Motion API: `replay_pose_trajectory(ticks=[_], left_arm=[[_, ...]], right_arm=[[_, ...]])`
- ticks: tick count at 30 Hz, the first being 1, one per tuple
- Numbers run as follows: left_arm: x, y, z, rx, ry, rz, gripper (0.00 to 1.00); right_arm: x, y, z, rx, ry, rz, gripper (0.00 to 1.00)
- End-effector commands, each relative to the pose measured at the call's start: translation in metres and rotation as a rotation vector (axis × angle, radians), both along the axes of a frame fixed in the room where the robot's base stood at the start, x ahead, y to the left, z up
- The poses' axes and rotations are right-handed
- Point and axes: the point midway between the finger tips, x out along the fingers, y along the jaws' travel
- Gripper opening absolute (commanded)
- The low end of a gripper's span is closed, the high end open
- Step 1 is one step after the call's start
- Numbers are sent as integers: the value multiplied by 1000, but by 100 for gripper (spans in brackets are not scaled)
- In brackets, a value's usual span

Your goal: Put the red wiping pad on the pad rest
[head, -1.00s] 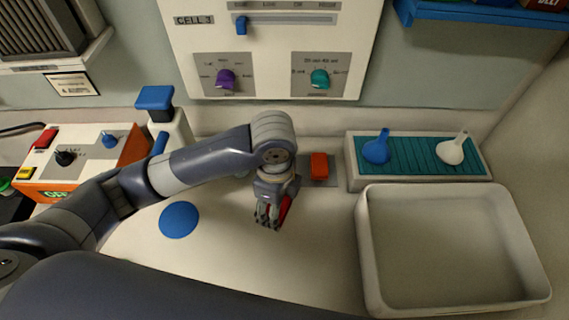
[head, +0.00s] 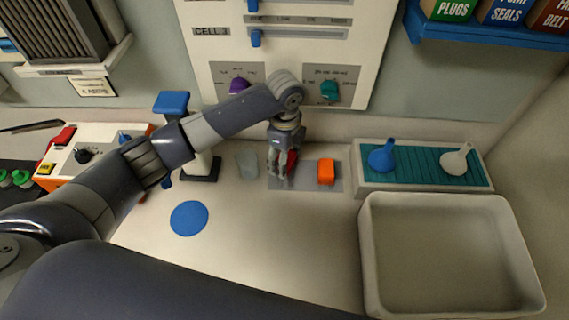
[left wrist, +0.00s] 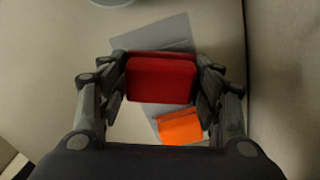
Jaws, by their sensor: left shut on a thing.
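The red wiping pad (left wrist: 161,79) is held between the fingers of my left gripper (left wrist: 161,82), seen in the left wrist view. In the head view the left gripper (head: 282,172) points down over the left part of the grey pad rest (head: 308,183), and a bit of the red pad (head: 292,160) shows behind its fingers. I cannot tell whether the pad touches the rest. An orange pad (head: 326,172) lies on the right part of the rest; it also shows in the left wrist view (left wrist: 180,127). My right gripper is not in view.
A blue disc (head: 189,218) lies on the counter. A teal ribbed rack (head: 425,165) with blue and white funnels and a large empty tray (head: 365,250) are at the right. The front counter is clear.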

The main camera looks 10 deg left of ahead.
Motion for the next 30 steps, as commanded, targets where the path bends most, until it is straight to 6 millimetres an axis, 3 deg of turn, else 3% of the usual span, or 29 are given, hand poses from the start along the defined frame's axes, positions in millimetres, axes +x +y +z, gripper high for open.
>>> replay_pose_trajectory(ticks=[6,18,19,21,30], left_arm=[[-3,0,-30,3,6,-1,37],[-3,0,-37,2,5,-1,37],[-3,0,-36,2,5,-1,66],[-3,0,-36,2,5,-1,80],[-3,0,-36,3,5,-1,80]], right_arm=[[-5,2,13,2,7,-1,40],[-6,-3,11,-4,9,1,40],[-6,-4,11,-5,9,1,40],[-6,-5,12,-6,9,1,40],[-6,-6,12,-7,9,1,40]])
